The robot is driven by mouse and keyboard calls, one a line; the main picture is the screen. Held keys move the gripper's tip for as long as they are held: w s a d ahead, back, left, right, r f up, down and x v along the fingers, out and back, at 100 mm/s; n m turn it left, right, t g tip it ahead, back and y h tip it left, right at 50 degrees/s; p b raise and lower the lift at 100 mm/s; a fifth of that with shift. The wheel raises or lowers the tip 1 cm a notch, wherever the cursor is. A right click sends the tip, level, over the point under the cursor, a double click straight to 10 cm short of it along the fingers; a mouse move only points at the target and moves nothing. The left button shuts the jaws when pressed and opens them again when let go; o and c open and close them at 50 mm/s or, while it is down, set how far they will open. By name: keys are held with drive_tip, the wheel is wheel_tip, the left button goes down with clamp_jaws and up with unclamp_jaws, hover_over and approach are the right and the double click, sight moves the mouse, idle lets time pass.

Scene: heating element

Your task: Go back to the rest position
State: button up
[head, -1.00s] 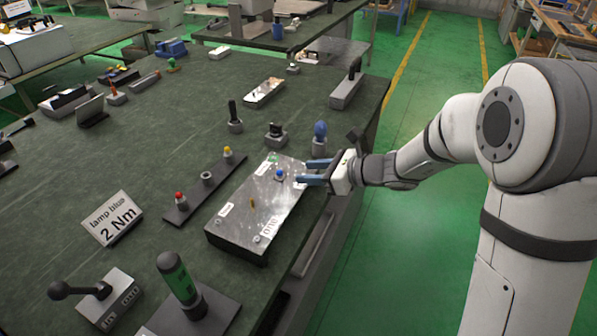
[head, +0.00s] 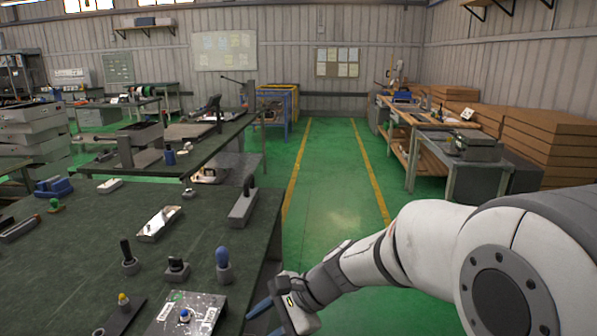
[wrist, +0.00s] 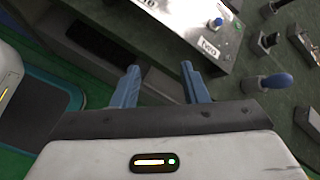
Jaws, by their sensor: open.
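My gripper (head: 262,318) is at the right edge of the dark green table in the head view, cut off partly by the bottom of the picture. In the wrist view its two blue fingers (wrist: 160,84) are apart with nothing between them. The metal plate box (head: 190,312) with a blue button (head: 185,316) lies just left of the gripper in the head view. In the wrist view the box (wrist: 175,20) is beyond the fingertips, and its blue button (wrist: 218,22) stands at the upper right.
A blue-handled tool (head: 223,262) stands on the table (head: 75,262) near the gripper. Other small holders stand behind it. A green floor aisle (head: 335,180) with yellow lines is open ahead. Workbenches (head: 455,160) and stacked brown boxes (head: 540,140) line the right.

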drive_tip(key=s+d+r+n+t+h+p, duration=0.1)
drive_tip(key=s+d+n+h, duration=0.3)
drive_tip(key=d, duration=0.7)
drive_tip(key=s+d+r+n+t+h+p, duration=0.1)
drive_tip(key=s+d+n+h, duration=0.4)
drive_tip(key=d, duration=0.6)
drive_tip(key=shift+s+d+r+n+t, duration=0.2)
drive_tip(key=shift+s+r+n+t, duration=0.2)
drive_tip(key=shift+s+r+n, duration=0.45)
drive_tip(key=shift+w, duration=0.1)
drive_tip(key=shift+c, duration=0.2)
drive_tip(key=shift+a, duration=0.1)
drive_tip(key=shift+c, duration=0.2)
